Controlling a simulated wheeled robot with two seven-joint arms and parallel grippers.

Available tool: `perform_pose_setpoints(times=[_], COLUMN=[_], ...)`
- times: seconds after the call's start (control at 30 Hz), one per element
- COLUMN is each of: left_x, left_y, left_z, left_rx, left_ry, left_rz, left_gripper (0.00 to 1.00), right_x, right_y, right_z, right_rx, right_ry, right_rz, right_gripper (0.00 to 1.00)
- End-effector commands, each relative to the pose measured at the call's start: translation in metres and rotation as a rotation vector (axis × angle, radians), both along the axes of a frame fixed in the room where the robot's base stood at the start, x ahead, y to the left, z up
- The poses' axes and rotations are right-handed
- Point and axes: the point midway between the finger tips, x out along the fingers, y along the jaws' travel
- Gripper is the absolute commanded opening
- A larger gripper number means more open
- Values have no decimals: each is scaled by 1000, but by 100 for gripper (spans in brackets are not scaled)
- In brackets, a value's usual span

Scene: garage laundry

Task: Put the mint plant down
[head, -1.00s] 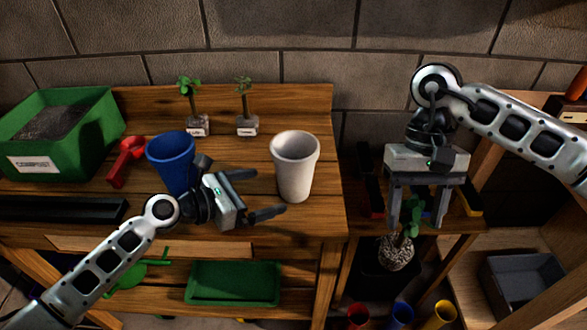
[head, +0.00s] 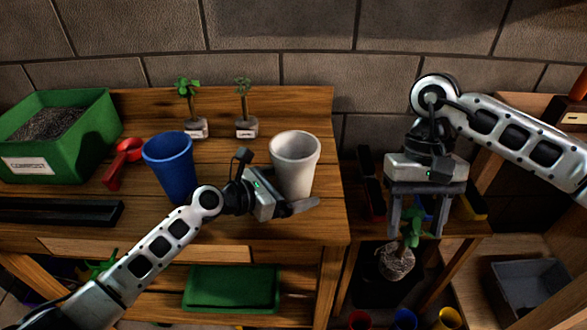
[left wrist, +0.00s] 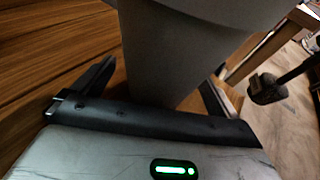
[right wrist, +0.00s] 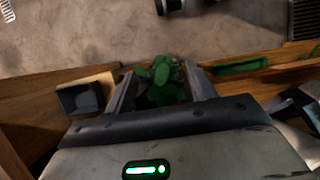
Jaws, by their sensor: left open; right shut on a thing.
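The mint plant (head: 397,262), a leafy green stem with a speckled root ball, hangs from my right gripper (head: 418,232) at the right of the head view. The gripper is shut on its stem, and its leaves (right wrist: 162,82) show between the fingers in the right wrist view. The root ball is over a dark container. My left gripper (head: 300,207) is open at the white cup (head: 294,160), which stands on the bench. The cup (left wrist: 180,50) fills the space between the fingers in the left wrist view; I cannot tell whether they touch it.
A blue cup (head: 170,168), a red scoop (head: 121,164) and a green compost bin (head: 50,165) stand left on the bench. Two labelled seedlings (head: 194,127) stand behind. A green tray (head: 232,290) lies below. Coloured cups (head: 404,318) are low at the right.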

Motion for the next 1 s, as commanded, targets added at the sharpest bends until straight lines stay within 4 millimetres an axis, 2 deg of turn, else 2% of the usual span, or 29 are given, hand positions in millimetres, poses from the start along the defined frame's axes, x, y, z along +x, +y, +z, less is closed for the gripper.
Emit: perform_pose_setpoints(times=[0.03, 0.17, 0.37, 0.47, 0.57, 0.67, 0.8, 1.0], left_x=[0, 0, 0, 0, 0, 0, 0, 0], left_y=[0, 0, 0, 0, 0, 0, 0, 0], left_z=[0, 0, 0, 0, 0, 0, 0, 0], left_rx=[0, 0, 0, 0, 0, 0, 0, 1], left_ry=[0, 0, 0, 0, 0, 0, 0, 1], left_rz=[0, 0, 0, 0, 0, 0, 0, 0], left_gripper=[90, 54, 54, 54, 54, 54, 54, 54], right_x=[0, 0, 2, 11, 29, 53, 84, 121], right_y=[0, 0, 1, 7, 19, 35, 59, 91], right_z=[1, 1, 2, 9, 23, 46, 83, 141], right_rx=[0, 0, 1, 2, 5, 9, 15, 24], right_ry=[-1, -1, -1, -3, -2, 0, 2, 3], right_rz=[0, 0, -14, -100, -283, -542, -926, -1432], right_gripper=[12, 12, 12, 12, 12, 12, 12, 12])
